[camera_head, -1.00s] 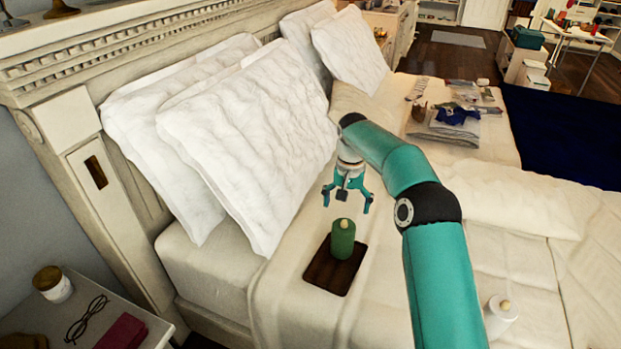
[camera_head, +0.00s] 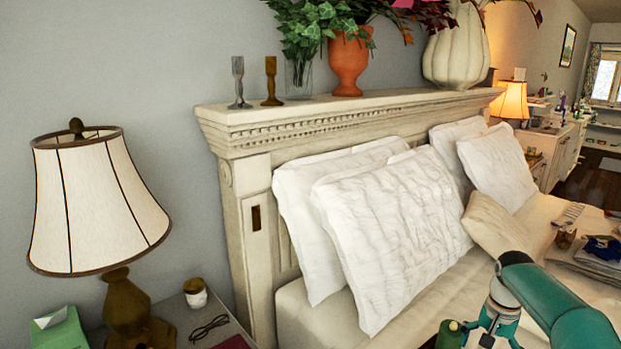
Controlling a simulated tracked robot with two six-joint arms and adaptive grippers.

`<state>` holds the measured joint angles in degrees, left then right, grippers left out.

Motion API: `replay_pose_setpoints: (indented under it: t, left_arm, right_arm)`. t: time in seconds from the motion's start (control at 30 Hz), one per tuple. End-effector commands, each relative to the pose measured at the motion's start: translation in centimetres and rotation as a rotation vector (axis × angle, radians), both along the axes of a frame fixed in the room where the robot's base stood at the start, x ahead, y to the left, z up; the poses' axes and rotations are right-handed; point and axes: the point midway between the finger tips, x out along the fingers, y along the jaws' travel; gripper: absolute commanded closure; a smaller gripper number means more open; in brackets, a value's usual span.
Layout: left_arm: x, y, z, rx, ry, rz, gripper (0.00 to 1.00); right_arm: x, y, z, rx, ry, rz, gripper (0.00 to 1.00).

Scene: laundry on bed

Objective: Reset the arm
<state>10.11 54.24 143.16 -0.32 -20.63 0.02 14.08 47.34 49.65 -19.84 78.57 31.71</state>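My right arm (camera_head: 555,300) comes in from the lower right over the bed. Its gripper (camera_head: 490,335) is at the bottom edge of the view, and its fingertips are cut off, so I cannot see whether it is open. The top of a green bottle (camera_head: 449,333) shows just left of this gripper; the rest of the bottle is below the frame. My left gripper is not in view.
White pillows (camera_head: 395,235) lean on the pale carved headboard (camera_head: 340,125). Vases and candlesticks stand on its ledge. A lamp (camera_head: 95,205), a small jar (camera_head: 195,293) and glasses (camera_head: 210,327) are on the nightstand at left. Folded laundry (camera_head: 595,258) lies on the bed at right.

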Motion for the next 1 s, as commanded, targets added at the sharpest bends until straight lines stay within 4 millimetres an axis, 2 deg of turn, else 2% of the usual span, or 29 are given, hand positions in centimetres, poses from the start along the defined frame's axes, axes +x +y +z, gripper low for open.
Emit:
replay_pose_setpoints:
  t: [0.07, 0.1, 0.27, 0.47, 0.67, 0.77, 0.9, 1.0]
  left_arm:
    - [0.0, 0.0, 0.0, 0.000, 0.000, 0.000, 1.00]
    - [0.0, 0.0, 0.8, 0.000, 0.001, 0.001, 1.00]
    - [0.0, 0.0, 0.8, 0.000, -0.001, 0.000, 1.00]
    - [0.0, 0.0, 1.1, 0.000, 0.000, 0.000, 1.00]
    - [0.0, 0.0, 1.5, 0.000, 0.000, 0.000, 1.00]
    - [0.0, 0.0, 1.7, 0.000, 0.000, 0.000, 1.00]
    - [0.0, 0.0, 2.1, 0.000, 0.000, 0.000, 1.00]
    - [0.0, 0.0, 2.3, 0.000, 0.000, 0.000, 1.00]
  right_arm:
    - [0.1, 0.2, 0.0, 0.000, 0.000, 0.003, 0.05]
    - [0.3, 1.3, 0.1, 0.005, 0.014, 0.024, 0.05]
    - [-1.5, 3.4, -2.7, 0.035, 0.104, 0.065, 0.05]
    - [-4.0, 6.8, -6.4, 0.084, 0.193, 0.123, 0.05]
    - [-7.6, 11.1, -11.3, 0.156, 0.254, 0.209, 0.05]
    - [-10.5, 14.3, -14.5, 0.211, 0.276, 0.267, 0.05]
    - [-16.8, 19.6, -18.9, 0.309, 0.282, 0.356, 0.05]
    - [-21.7, 23.0, -21.0, 0.370, 0.260, 0.406, 0.05]
